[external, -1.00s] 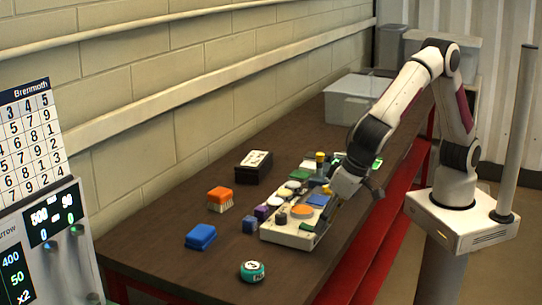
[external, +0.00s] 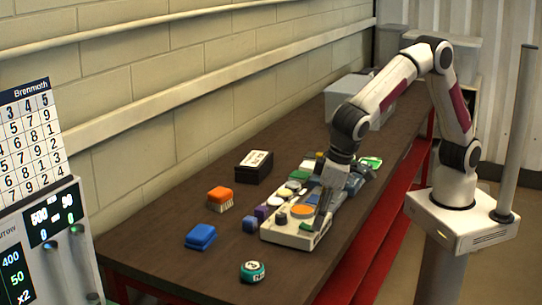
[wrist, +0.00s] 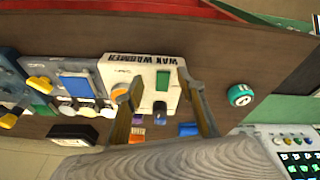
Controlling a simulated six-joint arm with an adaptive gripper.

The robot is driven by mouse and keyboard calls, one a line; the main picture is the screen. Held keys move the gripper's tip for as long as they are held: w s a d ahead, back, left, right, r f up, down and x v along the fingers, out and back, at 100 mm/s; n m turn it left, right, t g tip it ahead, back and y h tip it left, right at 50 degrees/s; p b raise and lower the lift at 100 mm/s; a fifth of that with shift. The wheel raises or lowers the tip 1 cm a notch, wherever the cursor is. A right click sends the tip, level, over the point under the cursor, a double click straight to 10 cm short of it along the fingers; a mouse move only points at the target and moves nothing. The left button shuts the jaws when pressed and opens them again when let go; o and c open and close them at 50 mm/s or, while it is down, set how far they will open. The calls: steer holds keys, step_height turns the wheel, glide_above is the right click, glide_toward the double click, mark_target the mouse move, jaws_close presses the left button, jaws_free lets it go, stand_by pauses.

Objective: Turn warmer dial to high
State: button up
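The white wax warmer (wrist: 120,68) lies under my gripper in the wrist view, with its lettering along the top edge. A dark round knob (wrist: 160,109) stands on it near a green rectangle (wrist: 163,80); its setting is not readable. An orange part (wrist: 120,91) shows beside the left finger. My gripper (wrist: 167,92) is open, with its two fingers apart on either side of the green rectangle and knob. In the external view my gripper (external: 322,212) points down over the right side of the pale unit (external: 288,234). Contact cannot be told.
A green round tin (external: 252,271), a blue block (external: 201,236), an orange-topped brush (external: 220,197) and a black box (external: 254,167) stand around the unit. More coloured parts lie beyond it. A pale bin (external: 350,98) stands at the far end.

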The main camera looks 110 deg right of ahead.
mark_target(281, 214)
steer(key=n, duration=0.1)
steer(key=d+n+y, duration=0.1)
steer(key=w+d+r+n, duration=0.1)
steer(key=shift+d+n, duration=0.25)
steer(key=shift+n, duration=0.15)
steer(key=d+n, duration=0.1)
steer(key=w+d+r+n+y, duration=0.1)
steer(key=n, duration=0.1)
steer(key=shift+y, duration=0.3)
steer(key=d+r+n, duration=0.1)
steer(key=w+d+n+y, duration=0.1)
steer(key=n, duration=0.1)
steer(key=shift+w+d+r, duration=0.15)
steer(key=shift+w+r, duration=0.15)
steer(key=shift+r, duration=0.05)
steer(key=shift+w+d+r+n+t+y, duration=0.4)
steer(key=shift+d+r+n, duration=0.25)
steer(key=shift+n, duration=0.4)
steer(key=shift+w+d+r+n+t+y, duration=0.25)
steer(key=shift+w+d+r+n, duration=0.35)
steer(key=shift+n, duration=0.45)
steer(key=shift+s+d+f, duration=0.1)
steer(key=shift+s, duration=0.05)
steer(key=shift+f, duration=0.1)
steer(key=shift+x, duration=3.85)
steer(key=c, duration=1.1)
